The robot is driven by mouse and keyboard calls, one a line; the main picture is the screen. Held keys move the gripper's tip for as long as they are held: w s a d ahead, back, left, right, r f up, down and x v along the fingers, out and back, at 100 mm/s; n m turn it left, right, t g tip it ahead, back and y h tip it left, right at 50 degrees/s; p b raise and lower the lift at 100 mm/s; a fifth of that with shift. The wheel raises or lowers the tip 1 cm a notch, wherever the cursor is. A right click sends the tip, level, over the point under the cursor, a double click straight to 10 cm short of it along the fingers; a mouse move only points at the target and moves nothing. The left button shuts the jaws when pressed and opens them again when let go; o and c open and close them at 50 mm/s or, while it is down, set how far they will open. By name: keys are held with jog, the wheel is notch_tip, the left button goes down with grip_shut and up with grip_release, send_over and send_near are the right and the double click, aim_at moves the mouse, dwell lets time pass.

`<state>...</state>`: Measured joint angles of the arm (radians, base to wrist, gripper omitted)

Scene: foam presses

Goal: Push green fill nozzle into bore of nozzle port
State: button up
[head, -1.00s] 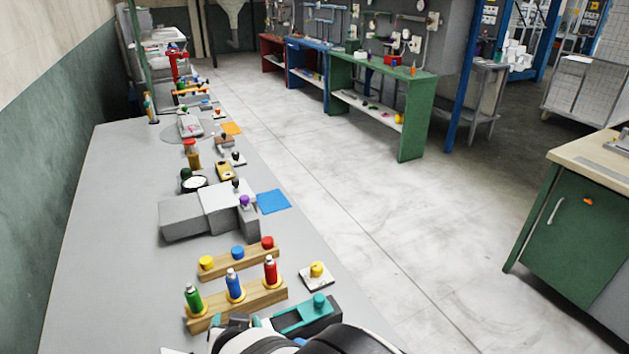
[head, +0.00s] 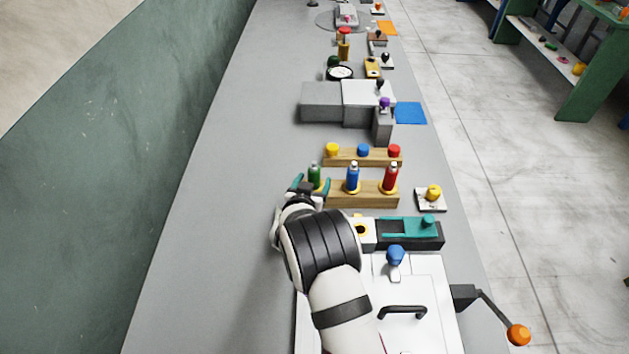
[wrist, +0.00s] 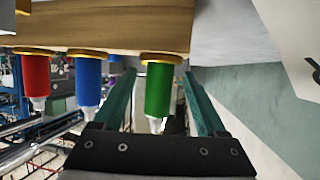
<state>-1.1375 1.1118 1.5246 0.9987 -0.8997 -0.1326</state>
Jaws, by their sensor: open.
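The green fill nozzle (head: 314,174) stands upright at the left end of a wooden rack (head: 362,196), beside a blue nozzle (head: 352,176) and a red nozzle (head: 390,178). My gripper (head: 311,184) is open, with one teal finger on each side of the green nozzle. In the wrist view the picture is inverted, and the green nozzle (wrist: 159,90) sits between the open fingers with gaps on both sides. A white block with a yellow ring around a dark opening (head: 361,229) is partly hidden by my arm; I cannot tell if it is the nozzle port.
A black and teal slide fixture (head: 408,231) lies right of my arm. A white press with a blue knob (head: 395,256) and an orange-ended lever (head: 518,334) is in front. A capped wooden rack (head: 377,158) stands behind the nozzles. The bench at left is clear.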

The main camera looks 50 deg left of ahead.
jog(key=shift+w+a+f, duration=0.2)
jog(key=shift+w+a, duration=0.1)
jog(key=shift+w, duration=0.2)
grip_shut()
